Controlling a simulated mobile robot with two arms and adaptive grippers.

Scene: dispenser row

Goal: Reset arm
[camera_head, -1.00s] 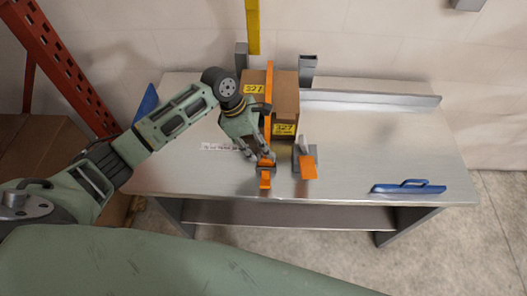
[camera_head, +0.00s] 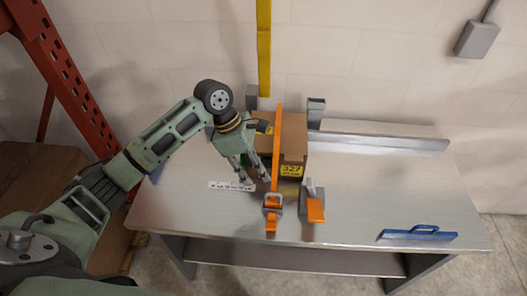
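My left arm comes in from the left over the metal table (camera_head: 350,213). My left gripper (camera_head: 257,181) points down beside the cardboard box (camera_head: 292,152), at its left front. Its fingers are spread apart, and I see nothing held between them. My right gripper is not in view.
A grey dispenser with an orange tip (camera_head: 315,208) stands right of the buckle. A blue-handled tool (camera_head: 418,232) lies at the table's right front. A metal rail (camera_head: 385,142) runs along the back. A red rack (camera_head: 65,75) stands at the left. The table's right middle is clear.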

